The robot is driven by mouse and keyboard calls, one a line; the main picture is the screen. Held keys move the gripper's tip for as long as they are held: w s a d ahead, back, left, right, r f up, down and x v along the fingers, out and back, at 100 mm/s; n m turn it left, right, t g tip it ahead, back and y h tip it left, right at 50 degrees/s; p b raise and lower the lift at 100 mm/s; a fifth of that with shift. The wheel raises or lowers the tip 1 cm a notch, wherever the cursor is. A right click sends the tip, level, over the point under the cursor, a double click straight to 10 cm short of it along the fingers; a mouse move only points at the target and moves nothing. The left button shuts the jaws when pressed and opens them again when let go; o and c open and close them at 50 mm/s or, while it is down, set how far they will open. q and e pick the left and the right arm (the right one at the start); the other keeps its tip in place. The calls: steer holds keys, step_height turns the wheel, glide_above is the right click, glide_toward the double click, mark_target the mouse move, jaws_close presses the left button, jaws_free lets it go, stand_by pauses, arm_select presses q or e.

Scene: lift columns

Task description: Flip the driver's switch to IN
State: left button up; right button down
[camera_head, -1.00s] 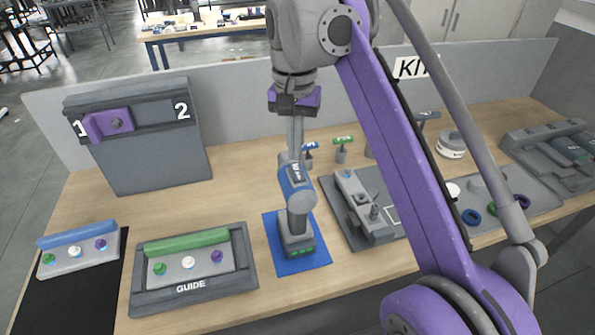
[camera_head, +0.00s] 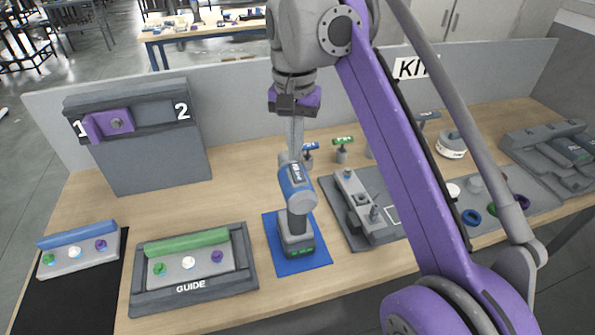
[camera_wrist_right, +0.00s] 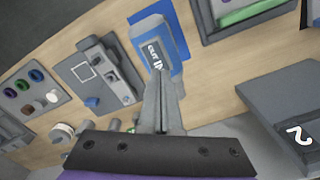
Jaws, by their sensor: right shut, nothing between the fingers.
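The driver (camera_head: 298,200) is a blue and grey power tool standing upright on a blue mat (camera_head: 318,260), with its battery base on the mat. In the right wrist view the driver's top (camera_wrist_right: 158,50) carries a dark switch label (camera_wrist_right: 153,54) marked OUT and IN, just beyond my fingertips. Which way the switch sits I cannot tell. My right gripper (camera_head: 295,155) points down over the driver's top, its fingers together and empty. The fingertips (camera_wrist_right: 160,75) lie at or very near the switch; contact is unclear. My left gripper is not in view.
A green-topped guide tray (camera_head: 190,287) and a blue-topped block (camera_head: 78,265) lie left of the driver. A grey fixture (camera_head: 362,215) stands close on its right. A panel marked 1 and 2 (camera_head: 150,165) stands behind at left. Bare tabletop lies between panel and driver.

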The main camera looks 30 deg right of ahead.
mark_target(295, 166)
steer(key=shift+f+b, duration=0.6)
steer(key=shift+f, duration=0.35)
stand_by(0.8)
step_height(295, 166, up, 7)
steer(key=p, duration=0.6)
steer(key=shift+p, duration=0.3)
stand_by(0.5)
